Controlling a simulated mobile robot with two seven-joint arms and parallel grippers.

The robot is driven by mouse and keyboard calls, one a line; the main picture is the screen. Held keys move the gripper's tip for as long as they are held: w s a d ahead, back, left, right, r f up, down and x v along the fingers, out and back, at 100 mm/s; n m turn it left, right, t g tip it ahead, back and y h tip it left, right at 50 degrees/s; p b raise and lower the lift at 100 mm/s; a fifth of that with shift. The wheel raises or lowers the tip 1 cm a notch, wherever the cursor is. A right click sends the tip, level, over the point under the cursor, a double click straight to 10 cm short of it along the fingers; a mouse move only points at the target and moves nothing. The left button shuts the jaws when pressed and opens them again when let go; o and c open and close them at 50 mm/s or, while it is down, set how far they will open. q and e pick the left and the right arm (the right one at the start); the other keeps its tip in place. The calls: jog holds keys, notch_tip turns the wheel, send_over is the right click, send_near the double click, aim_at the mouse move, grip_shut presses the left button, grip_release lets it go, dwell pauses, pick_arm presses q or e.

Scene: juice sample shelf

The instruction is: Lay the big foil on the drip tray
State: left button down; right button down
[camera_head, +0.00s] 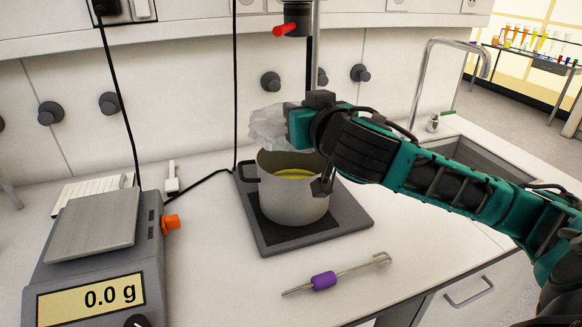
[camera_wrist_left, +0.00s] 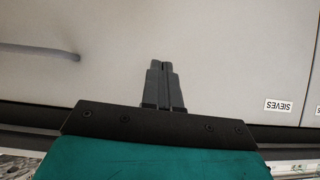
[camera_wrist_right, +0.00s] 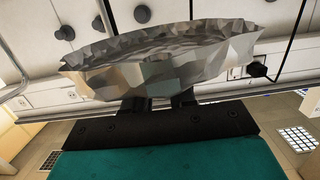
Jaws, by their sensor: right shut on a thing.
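A big crumpled silver foil (camera_head: 268,127) is in my right gripper (camera_head: 296,122), above the back of a grey pot (camera_head: 290,205). In the right wrist view the foil (camera_wrist_right: 160,62) is wide, with an uneven rim, and covers the fingertips of the right gripper (camera_wrist_right: 160,102). The pot, with yellow content, stands on a dark square tray (camera_head: 262,243) that looks like the drip tray; its middle is hidden by the pot. My left gripper (camera_wrist_left: 161,66) is shut and empty in front of grey cabinet fronts, and is out of the head view.
A scale (camera_head: 95,245) reading 0.0 g stands at the left. A metal rod with a purple grip (camera_head: 324,280) lies in front of the tray. A vertical stand with a red knob (camera_head: 286,29) rises behind the pot. A sink (camera_head: 480,160) is at the right.

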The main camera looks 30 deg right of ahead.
pick_arm(q)
jog(key=shift+s+f, duration=0.2)
jog(key=shift+s, duration=0.15)
pick_arm(e)
jog(key=shift+s, duration=0.1)
pick_arm(q)
jog(key=shift+w+f+b, duration=0.2)
jog(key=shift+f+b, duration=0.45)
jog(key=shift+b, duration=0.1)
pick_arm(e)
notch_tip(320, 180, down, 10)
jog(key=shift+r, duration=0.15)
jog(key=shift+f, duration=0.25)
jog(key=c, duration=0.9)
grip_release()
jog(key=shift+r, duration=0.1)
pick_arm(q)
jog(key=shift+f, duration=0.2)
jog(key=shift+s, duration=0.15)
